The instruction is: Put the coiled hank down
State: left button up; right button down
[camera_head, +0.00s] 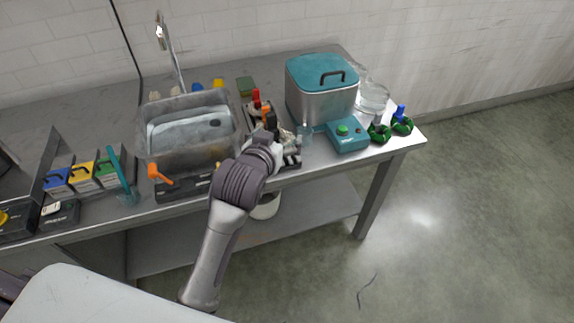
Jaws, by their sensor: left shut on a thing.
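My left gripper (290,153) is above the front part of the metal table (330,161), right of the sink tub. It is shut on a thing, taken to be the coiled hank. The hank is small and mostly hidden by the gripper and wrist, so its shape and colour are unclear. I cannot tell whether it touches the table or what is below it. My right gripper is not in view.
A teal-lidded metal pot (318,95), a teal box with a green button (348,135) and two green rings (379,133) stand to the right. A grey tub (187,158) and colored boxes (82,178) stand left. Bottles with red and orange tops (256,97) crowd the gripper.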

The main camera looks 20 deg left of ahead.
pick_arm(q)
jog(key=w+d+f+m+h+b, duration=0.1)
jog(key=w+d+f+b, duration=0.25)
jog(key=w, duration=0.35)
jog(key=w+d+f+b, duration=0.2)
jog(key=w+d+f, duration=0.1)
jog(key=w+d, duration=0.3)
jog(key=a+f, duration=0.2)
jog(key=a, duration=0.2)
jog(key=a+f+p, duration=0.1)
jog(key=a+f, duration=0.1)
jog(key=a, duration=0.2)
jog(key=w+a+f+p, duration=0.1)
jog(key=a+f, duration=0.1)
jog(key=a, duration=0.2)
jog(key=shift+a+f, duration=0.2)
jog(key=shift+a, duration=0.1)
jog(key=shift+f, duration=2.05)
jog(key=o, duration=0.7)
jog(key=shift+f, duration=0.1)
